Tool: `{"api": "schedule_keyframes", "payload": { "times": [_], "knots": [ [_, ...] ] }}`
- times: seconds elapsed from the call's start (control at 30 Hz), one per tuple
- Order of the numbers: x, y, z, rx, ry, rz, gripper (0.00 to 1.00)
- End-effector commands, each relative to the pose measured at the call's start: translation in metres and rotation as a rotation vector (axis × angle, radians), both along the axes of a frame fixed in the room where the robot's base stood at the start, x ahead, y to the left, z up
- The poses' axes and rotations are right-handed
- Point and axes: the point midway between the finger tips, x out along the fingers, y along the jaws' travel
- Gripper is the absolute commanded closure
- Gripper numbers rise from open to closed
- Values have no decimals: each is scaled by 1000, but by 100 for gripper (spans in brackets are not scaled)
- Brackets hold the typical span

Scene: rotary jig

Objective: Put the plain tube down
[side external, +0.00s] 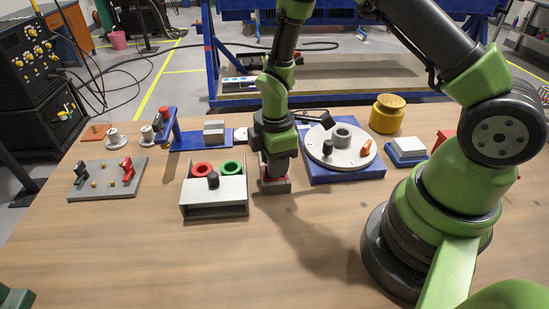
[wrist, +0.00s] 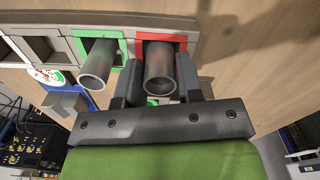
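In the wrist view, my gripper (wrist: 160,85) has its two fingers on either side of a grey, hollow tube (wrist: 160,62) and appears shut on it. This tube is upright, with its lower end at the red-framed slot (wrist: 181,42) of a grey rack (wrist: 62,31). I cannot tell whether it is fully seated. A second grey tube (wrist: 98,66) stands in the green-framed slot (wrist: 83,44) to its left. I see no marking on either tube. In the side view, my gripper (side external: 275,178) points down at the rack, hiding the tubes.
A grey box (side external: 218,192) with red and green rings stands left of my gripper. A round dial table (side external: 345,158) on a blue base is to the right. A grey plate (side external: 108,180) with clamps lies far left. The front of the wooden table (side external: 170,260) is clear.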

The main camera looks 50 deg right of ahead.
Motion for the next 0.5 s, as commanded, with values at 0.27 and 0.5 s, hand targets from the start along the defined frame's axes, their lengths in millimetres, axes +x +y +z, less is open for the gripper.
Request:
{"api": "schedule_keyframes", "payload": {
  "times": [0.27,0.5],
  "knots": [
    [0,0,0,0,0,0,45],
    [1,0,13,0,-4,-1,45]
  ]
}}
